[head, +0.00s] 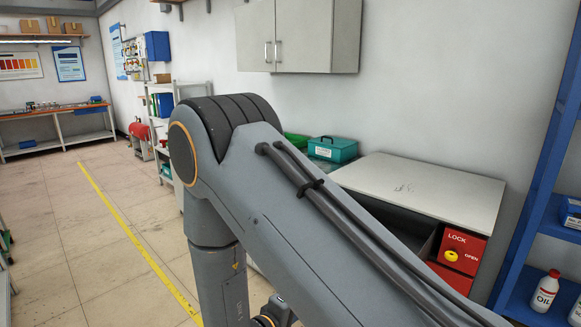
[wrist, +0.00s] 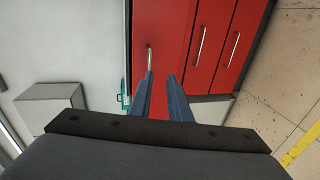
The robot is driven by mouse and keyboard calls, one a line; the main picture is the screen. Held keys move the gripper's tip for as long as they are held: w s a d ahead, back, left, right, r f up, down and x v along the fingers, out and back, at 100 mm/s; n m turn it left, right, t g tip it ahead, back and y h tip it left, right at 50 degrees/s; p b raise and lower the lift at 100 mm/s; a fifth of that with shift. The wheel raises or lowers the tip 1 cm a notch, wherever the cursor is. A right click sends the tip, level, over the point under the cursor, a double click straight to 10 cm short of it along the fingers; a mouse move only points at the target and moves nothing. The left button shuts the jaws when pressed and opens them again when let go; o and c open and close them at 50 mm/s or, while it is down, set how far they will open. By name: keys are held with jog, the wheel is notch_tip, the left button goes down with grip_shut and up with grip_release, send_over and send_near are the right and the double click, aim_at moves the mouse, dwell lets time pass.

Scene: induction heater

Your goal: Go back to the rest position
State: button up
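My gripper (wrist: 160,76) shows in the wrist view with its two blue fingers apart and nothing between them. It points toward the front of a red drawer cabinet (wrist: 208,50). A silver handle (wrist: 149,57) appears just beyond the left fingertip; I cannot tell whether they touch. In the head view my own grey arm fills the middle and hides the gripper and part of the workbench (head: 425,185).
A red lock panel (head: 462,248) with a yellow knob (head: 451,256) is under the bench top at right. A teal toolbox (head: 333,149) stands behind my arm. A blue shelf (head: 560,130) holds an oil bottle (head: 545,291). The floor at left (head: 60,225) is clear.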

jog(key=w+d+r+m+g+y, duration=0.2)
jog(key=w+r+m+g+y, duration=0.25)
jog(key=y, duration=0.45)
jog(key=s+d+r+m+g, duration=0.2)
jog(key=s+d, duration=0.4)
jog(key=s, duration=0.3)
jog(key=s+d+r+m+g+y+b, duration=0.1)
jog(key=s+d+r+m+g, duration=0.1)
jog(key=s+d, duration=0.4)
jog(key=s+r+g, duration=0.1)
jog(key=s+r, duration=0.1)
jog(key=s, duration=0.1)
jog(key=shift+s+d+m, duration=0.35)
jog(key=shift+s+d, duration=0.05)
